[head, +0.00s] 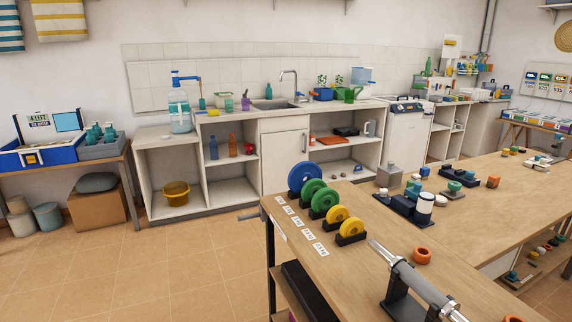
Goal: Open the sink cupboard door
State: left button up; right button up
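The sink cupboard door (282,162) is a white panel below the sink, in the middle of the long counter. It looks shut, flush with the cupboard front. Its vertical grey bar handle (305,142) is near the right edge of the door. The sink (270,105) with its curved tap (291,84) is set in the counter above. The workbench's weight plates hide the lower right corner of the door. Neither of my grippers is in view.
A wooden workbench (375,236) with coloured weight plates (305,178) and a metal bar (412,281) stands in front, at right. Open shelves flank the door. A table with blue crates (42,156) stands left. The tiled floor (170,265) at left is clear.

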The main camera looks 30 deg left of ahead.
aim_at(281, 151)
jog(key=i+j+u, duration=0.15)
jog(key=j, duration=0.2)
jog(key=j+u, duration=0.15)
jog(key=j, duration=0.2)
jog(key=i+j+u, duration=0.15)
jog(key=j, duration=0.2)
jog(key=i+j+u, duration=0.95)
jog(key=i, duration=0.2)
jog(key=i+u, duration=0.3)
jog(key=i, duration=0.15)
jog(key=i+z, duration=0.15)
jog(key=i, duration=0.3)
jog(key=i+j+z, duration=0.15)
jog(key=i, duration=0.35)
jog(key=i+z, duration=0.2)
jog(key=i, duration=0.25)
jog(key=i+l+z, duration=0.15)
jog(key=i+z, duration=0.75)
jog(key=i+j+z, duration=0.1)
jog(key=i+z, duration=0.35)
